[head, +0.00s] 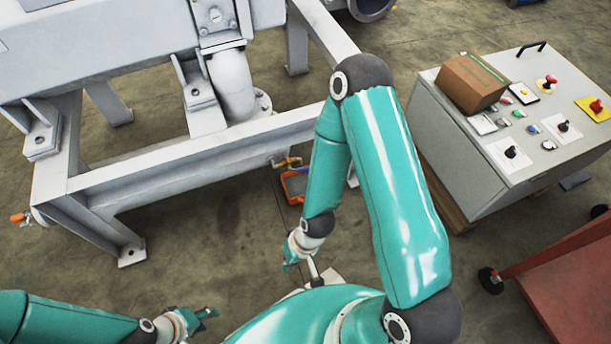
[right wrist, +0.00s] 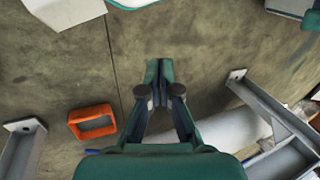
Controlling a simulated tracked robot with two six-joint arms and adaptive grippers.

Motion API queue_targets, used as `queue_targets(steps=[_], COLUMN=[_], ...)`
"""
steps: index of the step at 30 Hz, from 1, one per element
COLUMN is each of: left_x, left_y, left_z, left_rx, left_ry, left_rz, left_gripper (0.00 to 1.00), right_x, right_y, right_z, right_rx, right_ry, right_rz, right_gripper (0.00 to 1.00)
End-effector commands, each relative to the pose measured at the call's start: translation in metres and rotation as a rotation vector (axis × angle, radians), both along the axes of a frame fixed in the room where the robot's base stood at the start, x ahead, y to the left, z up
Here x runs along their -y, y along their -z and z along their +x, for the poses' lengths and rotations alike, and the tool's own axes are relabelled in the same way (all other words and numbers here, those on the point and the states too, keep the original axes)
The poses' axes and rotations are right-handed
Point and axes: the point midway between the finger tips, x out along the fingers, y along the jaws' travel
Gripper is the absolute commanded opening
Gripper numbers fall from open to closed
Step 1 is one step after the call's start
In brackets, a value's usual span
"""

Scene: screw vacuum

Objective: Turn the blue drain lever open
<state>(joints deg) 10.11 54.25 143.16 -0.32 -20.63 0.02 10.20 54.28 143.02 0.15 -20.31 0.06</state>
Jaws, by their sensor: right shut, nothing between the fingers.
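A brass drain fitting (head: 287,162) sits under the grey frame's lower beam in the head view. In the right wrist view, small bits of blue (right wrist: 93,151) show at the edge of the gripper body; the lever's position cannot be made out. My right gripper (head: 290,262) points down, below and apart from the fitting. Its fingers (right wrist: 158,82) are shut and empty. My left gripper (head: 206,314) is low at the left, far from the fitting; its finger gap is unclear.
An orange open-frame object (head: 295,187) lies on the floor below the fitting and shows in the right wrist view (right wrist: 92,122). The grey machine frame (head: 180,160) stands behind. A control cabinet (head: 470,165) with a cardboard box (head: 470,84) is at right. Floor left of my right gripper is clear.

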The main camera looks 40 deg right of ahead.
Motion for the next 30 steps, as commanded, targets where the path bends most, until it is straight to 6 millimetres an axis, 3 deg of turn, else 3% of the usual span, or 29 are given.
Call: queue_targets(steps=[5,12,17,20,23,27,30], left_x=[0.000,0.000,0.000,0.000,0.000,0.000,0.000], left_y=[-0.005,-0.022,-0.034,-0.042,-0.049,-0.058,-0.063], left_z=[0.000,0.000,0.000,0.000,0.000,0.000,0.000], left_rx=[0.000,0.000,0.000,0.000,0.000,0.000,0.000], left_ry=[0.000,0.000,0.000,0.000,0.000,0.000,0.000], left_rz=[0.000,0.000,0.000,0.000,0.000,0.000,0.000], left_gripper=[0.40,0.40,0.40,0.40,0.40,0.40,0.40], right_x=[0.005,0.013,-0.007,-0.007,0.015,0.083,0.138], right_y=[0.014,0.054,0.075,0.089,0.106,0.129,0.141], right_z=[-0.005,-0.020,0.012,0.054,0.105,0.162,0.181], right_rx=[-0.117,-0.549,-0.850,-0.981,-1.039,-0.979,-0.863], right_ry=[0.141,0.688,1.219,1.548,1.863,2.232,2.415], right_rz=[-0.021,0.018,0.245,0.457,0.727,1.136,1.390], right_gripper=[0.00,0.00,0.00,0.00,0.00,0.00,0.00])
